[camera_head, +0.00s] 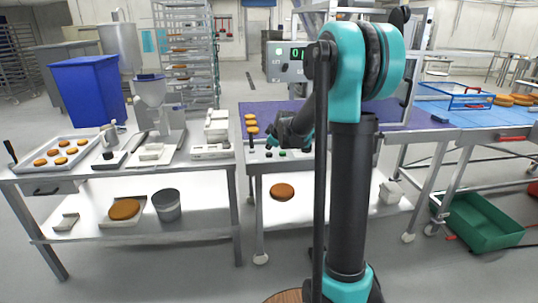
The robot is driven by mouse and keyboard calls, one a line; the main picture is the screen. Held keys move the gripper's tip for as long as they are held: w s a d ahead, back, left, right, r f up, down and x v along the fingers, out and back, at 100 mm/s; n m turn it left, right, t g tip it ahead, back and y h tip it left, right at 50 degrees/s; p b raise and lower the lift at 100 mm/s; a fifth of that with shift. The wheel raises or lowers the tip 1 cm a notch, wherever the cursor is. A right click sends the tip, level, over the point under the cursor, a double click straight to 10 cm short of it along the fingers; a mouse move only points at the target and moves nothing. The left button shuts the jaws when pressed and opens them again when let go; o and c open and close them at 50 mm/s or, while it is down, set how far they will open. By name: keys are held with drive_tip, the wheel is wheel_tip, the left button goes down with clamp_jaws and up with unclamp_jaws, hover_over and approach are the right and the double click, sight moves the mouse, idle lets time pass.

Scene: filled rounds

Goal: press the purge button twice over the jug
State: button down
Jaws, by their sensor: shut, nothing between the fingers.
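My gripper (273,143) is shut and empty, low over the front strip of the middle machine. This strip (262,155) carries small dark and green buttons. A green button (283,153) shows just below and right of the fingers. No label is legible, so I cannot tell which button is the purge button, or whether the fingertips touch one. A small metal jug-like vessel (109,134) stands on the left table, well away from my gripper. A grey bucket (167,206) stands on that table's lower shelf. I cannot tell which of these is the jug.
The left table (200,172) holds a tray of round pastries (40,165), a depositor with a hopper (150,95) and scales. A display box (284,62) with green digits stands behind my arm. A purple belt (400,140) runs right. A green crate (480,220) is on the floor.

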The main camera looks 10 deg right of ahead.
sight(270, 154)
drive_tip(key=shift+r, duration=2.5)
drive_tip(key=s+d+f+m+g, duration=0.1)
drive_tip(key=s+f+m, duration=0.2)
drive_tip(key=s, duration=1)
drive_tip(key=s+d+f+m+g+h, duration=0.1)
drive_tip(key=s+f+m, duration=0.3)
drive_tip(key=s+f, duration=0.5)
drive_tip(key=s+d+f+m+g+h, duration=0.1)
drive_tip(key=s+f+m, duration=0.3)
drive_tip(key=s, duration=1.5)
drive_tip(key=shift+d+f+g, duration=0.5)
drive_tip(key=shift+f+g, duration=0.4)
